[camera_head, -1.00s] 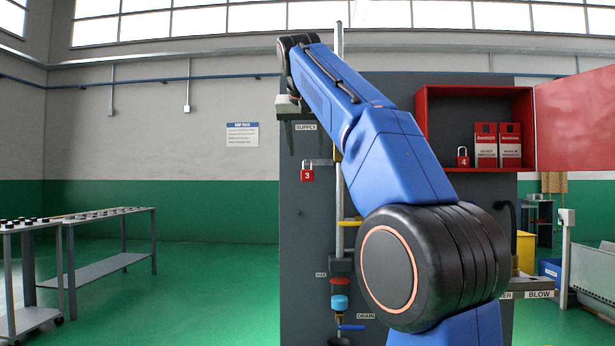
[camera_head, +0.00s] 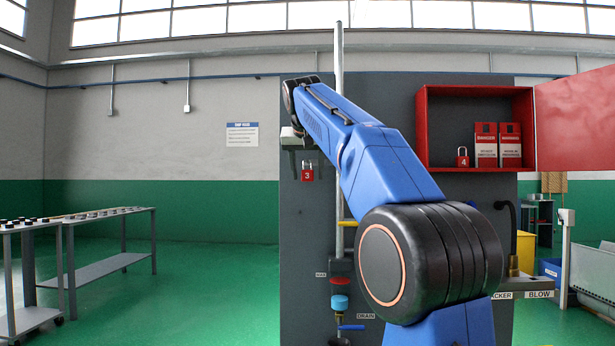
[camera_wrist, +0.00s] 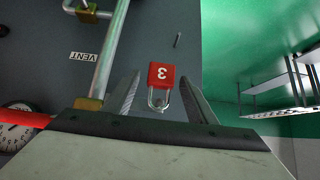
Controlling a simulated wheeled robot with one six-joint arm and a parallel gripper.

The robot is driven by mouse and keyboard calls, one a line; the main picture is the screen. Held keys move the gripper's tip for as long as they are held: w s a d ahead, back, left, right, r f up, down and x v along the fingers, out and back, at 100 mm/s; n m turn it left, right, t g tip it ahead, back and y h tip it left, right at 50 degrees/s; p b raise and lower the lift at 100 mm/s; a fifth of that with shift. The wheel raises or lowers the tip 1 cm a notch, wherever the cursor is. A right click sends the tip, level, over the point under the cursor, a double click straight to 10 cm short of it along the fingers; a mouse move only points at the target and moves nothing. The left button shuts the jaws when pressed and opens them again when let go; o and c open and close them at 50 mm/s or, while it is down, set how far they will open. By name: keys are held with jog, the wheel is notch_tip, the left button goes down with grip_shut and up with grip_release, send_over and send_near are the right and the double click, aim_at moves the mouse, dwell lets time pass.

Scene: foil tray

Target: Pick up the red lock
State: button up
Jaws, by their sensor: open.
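A red lock marked 3 (camera_head: 307,173) hangs by its shackle on the dark grey panel (camera_head: 300,240). My gripper (camera_head: 306,158) is open and just above this lock in the head view. In the wrist view the lock (camera_wrist: 161,74) shows between the two spread fingertips of my gripper (camera_wrist: 160,78), with its shackle towards the palm. I cannot tell whether a finger touches it. A second red lock marked 4 (camera_head: 462,158) stands in the open red cabinet (camera_head: 424,135) at the right.
A vertical pipe (camera_head: 339,60) runs down the panel beside the lock; it also shows in the wrist view (camera_wrist: 108,55), left of the fingers. A gauge (camera_wrist: 18,135) is at lower left there. Benches (camera_head: 108,268) stand far left, with open green floor between.

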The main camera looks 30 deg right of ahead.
jog(key=c, duration=1.2)
jog(key=shift+r, duration=0.15)
